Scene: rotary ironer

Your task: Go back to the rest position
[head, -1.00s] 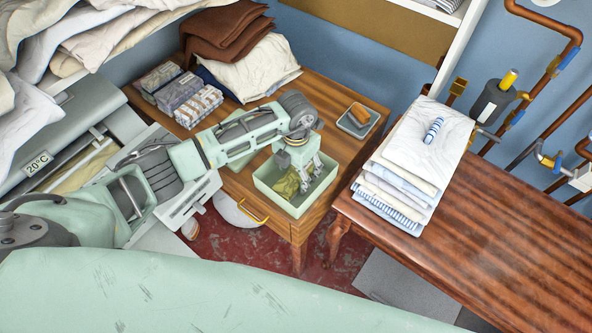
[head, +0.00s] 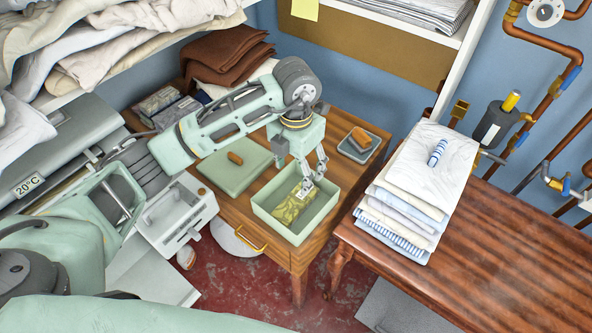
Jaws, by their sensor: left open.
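My left gripper (head: 311,184) hangs above a pale green open box (head: 262,207) on the wooden side table. It is open, with its fingertips over the box's back right part. A yellow-green patterned cloth (head: 293,206) lies in the box, below and left of the fingers. I see no cloth between the fingers. My left arm (head: 235,116) reaches in from the left, over the side table. My right gripper is not in view.
A small dish with a brown block (head: 359,140) is at right. Folded linen (head: 415,180) is stacked on the larger table (head: 480,245). Brown cloths (head: 228,55) and a shelf stand behind.

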